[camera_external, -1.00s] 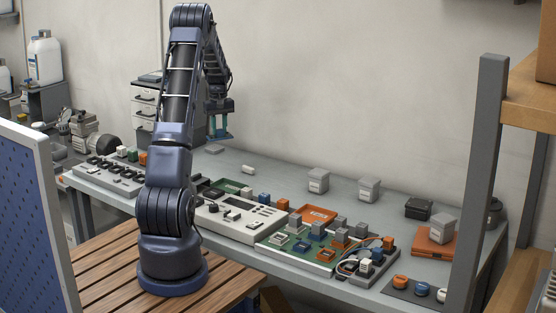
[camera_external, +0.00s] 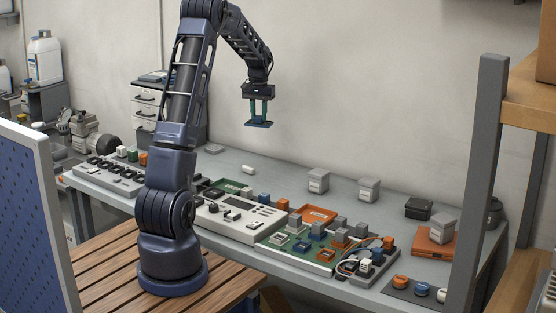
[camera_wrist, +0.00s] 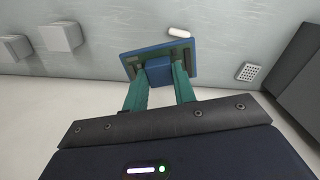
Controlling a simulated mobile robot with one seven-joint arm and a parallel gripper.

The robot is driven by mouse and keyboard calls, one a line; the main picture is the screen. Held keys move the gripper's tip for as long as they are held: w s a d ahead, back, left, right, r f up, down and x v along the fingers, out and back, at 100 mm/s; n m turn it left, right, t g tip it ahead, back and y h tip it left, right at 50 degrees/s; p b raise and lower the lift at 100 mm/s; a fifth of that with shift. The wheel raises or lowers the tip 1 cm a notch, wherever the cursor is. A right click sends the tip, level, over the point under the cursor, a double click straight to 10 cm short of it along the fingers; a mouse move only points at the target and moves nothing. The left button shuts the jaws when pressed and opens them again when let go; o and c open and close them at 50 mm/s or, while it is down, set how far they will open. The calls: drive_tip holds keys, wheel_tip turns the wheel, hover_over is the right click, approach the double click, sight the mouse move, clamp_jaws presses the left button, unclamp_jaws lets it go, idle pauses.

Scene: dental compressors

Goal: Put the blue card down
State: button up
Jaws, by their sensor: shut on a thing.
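My gripper (camera_external: 259,118) hangs in the air above the back part of the grey workbench (camera_external: 262,170), with its fingers pointing down. In the wrist view its two teal fingers (camera_wrist: 160,80) are shut on a blue block on the blue card (camera_wrist: 148,52). The card is a flat blue plate with a darker middle, held level or nearly so. In the external view the card (camera_external: 259,124) shows as a thin dark edge below the fingers, apart from the bench.
A small white cylinder (camera_external: 248,170) lies on the bench below. Grey boxes (camera_external: 318,181) stand to the right. A grey-white console (camera_external: 236,214) and a green board (camera_external: 325,259) crowded with small blocks fill the front. Bare bench lies between the cylinder and the boxes.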

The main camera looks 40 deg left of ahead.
drive_tip(key=d+m, duration=0.4)
drive_tip(key=d, duration=0.3)
drive_tip(key=f, duration=2)
drive_tip(key=shift+s, duration=0.2)
drive_tip(key=o, duration=1)
drive_tip(key=shift+f, duration=0.15)
